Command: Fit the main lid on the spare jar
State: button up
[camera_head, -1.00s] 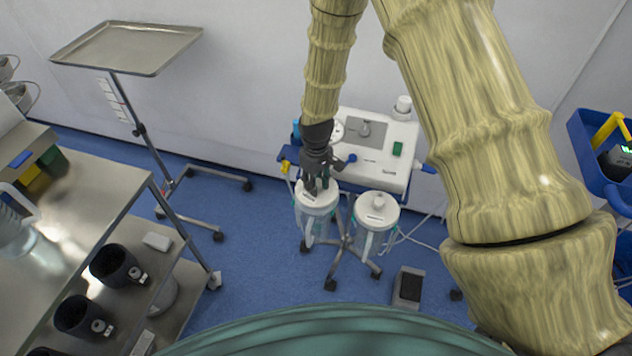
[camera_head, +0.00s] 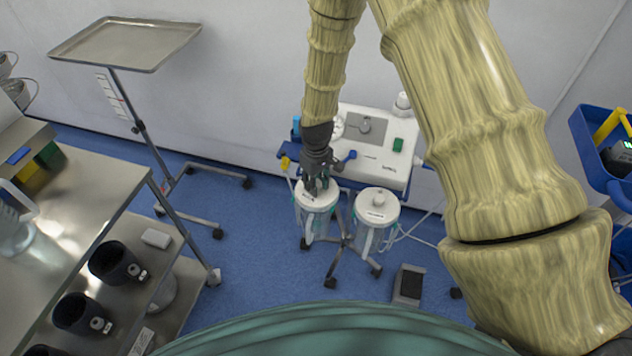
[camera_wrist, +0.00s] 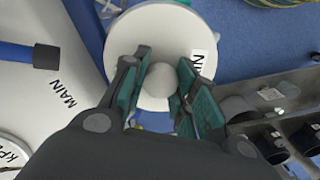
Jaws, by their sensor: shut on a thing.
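A white round lid (camera_head: 304,199) sits on the clear left jar (camera_head: 308,224), and looks level. My gripper (camera_head: 317,187) is above it, pointing down. In the wrist view, my gripper (camera_wrist: 165,62) is shut on the round knob of this lid (camera_wrist: 160,35). The lid's label is partly hidden by a finger and shows upside down as "NI". A second clear jar (camera_head: 371,240) stands to the right with its own white knobbed lid (camera_head: 388,211). Its label is too small to read. I cannot tell which jar is the spare.
Both jars hang on a wheeled white suction unit (camera_head: 371,150); "MAIN" is printed on its body (camera_wrist: 58,95). A steel cart (camera_head: 90,215) stands left, a tray stand (camera_head: 125,45) behind it. A pedal (camera_head: 408,285) lies on the floor. A blue bin (camera_head: 590,150) is at right.

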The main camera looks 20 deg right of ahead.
jog(key=o, duration=1.1)
jog(key=shift+o, duration=0.2)
notch_tip(320, 180, up, 12)
dwell(0.3)
